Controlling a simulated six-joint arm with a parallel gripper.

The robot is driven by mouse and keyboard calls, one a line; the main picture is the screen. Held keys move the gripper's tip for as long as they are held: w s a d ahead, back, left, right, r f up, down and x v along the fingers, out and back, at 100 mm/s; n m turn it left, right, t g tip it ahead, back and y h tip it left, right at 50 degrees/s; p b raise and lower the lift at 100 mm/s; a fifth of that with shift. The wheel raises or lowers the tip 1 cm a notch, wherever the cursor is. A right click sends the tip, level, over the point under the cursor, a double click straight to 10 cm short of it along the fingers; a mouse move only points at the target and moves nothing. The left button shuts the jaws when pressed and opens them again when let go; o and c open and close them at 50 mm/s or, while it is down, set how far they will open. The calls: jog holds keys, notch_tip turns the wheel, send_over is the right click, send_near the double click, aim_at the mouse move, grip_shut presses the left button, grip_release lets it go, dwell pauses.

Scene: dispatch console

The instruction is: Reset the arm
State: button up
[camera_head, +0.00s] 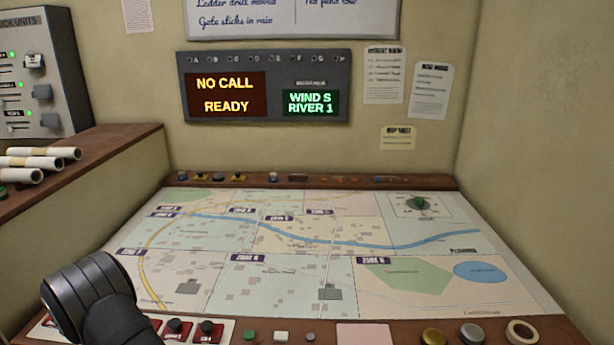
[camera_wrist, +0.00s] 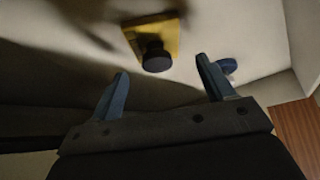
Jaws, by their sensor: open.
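My gripper (camera_wrist: 165,92) shows in the wrist view with its two blue-grey fingers spread apart and nothing between them. Beyond the fingertips is a pale surface bearing a yellow plate with a round black knob (camera_wrist: 156,56). A small blue round part (camera_wrist: 228,66) shows beside the right finger. In the head view, a dark segment of my arm (camera_head: 95,295) stands at the lower left, over the console's front left corner. The gripper's fingers are not seen in that view.
The map table (camera_head: 300,225) is flat and clear of tall things. Red switches (camera_head: 178,328) and several buttons line its front edge. A left ledge holds paper rolls (camera_head: 40,158) beside a grey unit panel (camera_head: 38,70). A wall display (camera_head: 265,90) reads "NO CALL READY".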

jog(key=shift+r, duration=0.4)
jog(key=v, duration=1.2)
jog(key=x, duration=1.2)
jog(key=shift+f, duration=0.5)
notch_tip(320, 180, up, 11)
jog(key=w+a+r+n+g, duration=0.1)
jog(key=a+r+n, duration=0.1)
jog(key=a+r, duration=0.9)
notch_tip(320, 180, up, 2)
jog(key=shift+w+a+n+y, duration=0.15)
jog(key=shift+n+y, duration=0.25)
jog(key=o, duration=0.6)
jog(key=shift+r, duration=0.1)
